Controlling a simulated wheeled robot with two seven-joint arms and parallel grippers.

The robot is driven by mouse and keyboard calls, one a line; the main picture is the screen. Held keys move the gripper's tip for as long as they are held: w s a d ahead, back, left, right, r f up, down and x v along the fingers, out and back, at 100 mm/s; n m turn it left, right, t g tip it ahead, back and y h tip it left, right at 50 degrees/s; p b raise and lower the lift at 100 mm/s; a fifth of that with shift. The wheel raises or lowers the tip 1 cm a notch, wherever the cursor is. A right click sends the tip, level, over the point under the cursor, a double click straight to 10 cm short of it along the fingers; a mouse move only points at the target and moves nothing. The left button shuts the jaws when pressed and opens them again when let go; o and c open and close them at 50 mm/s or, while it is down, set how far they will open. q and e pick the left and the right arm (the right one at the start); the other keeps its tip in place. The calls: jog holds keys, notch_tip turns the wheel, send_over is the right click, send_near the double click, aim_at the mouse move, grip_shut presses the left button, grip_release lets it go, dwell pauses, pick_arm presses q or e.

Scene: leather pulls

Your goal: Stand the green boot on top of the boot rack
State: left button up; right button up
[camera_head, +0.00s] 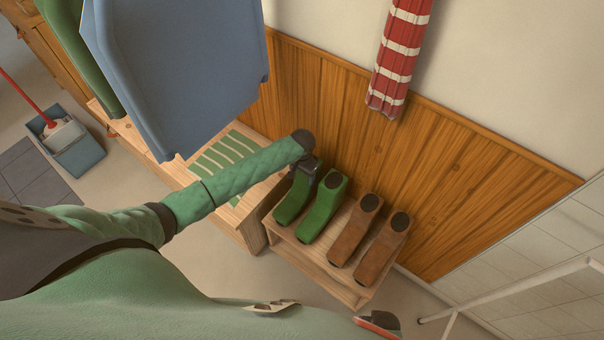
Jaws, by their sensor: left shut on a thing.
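Two green boots are side by side at the left end of the wooden boot rack (364,290). The left green boot (293,203) has its upper end hidden by my left gripper (308,172), which is shut on it. Its sole appears to be on or just over the rack top; I cannot tell if it touches. The other green boot (320,211) stands close on its right, with its dark opening showing. My left arm reaches in from the left above the bench. My right gripper is not in view.
Two brown boots (357,230) (385,249) stand on the right part of the rack. A wooden bench with a green striped mat (222,160) adjoins on the left. Blue and green coats (180,70) hang above it. A wood-panelled wall (440,180) is behind. A white rail (510,288) is at right.

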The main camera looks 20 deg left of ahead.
pick_arm(q)
jog(key=o, duration=1.9)
jog(key=shift+f, duration=0.15)
jog(key=shift+o, duration=0.2)
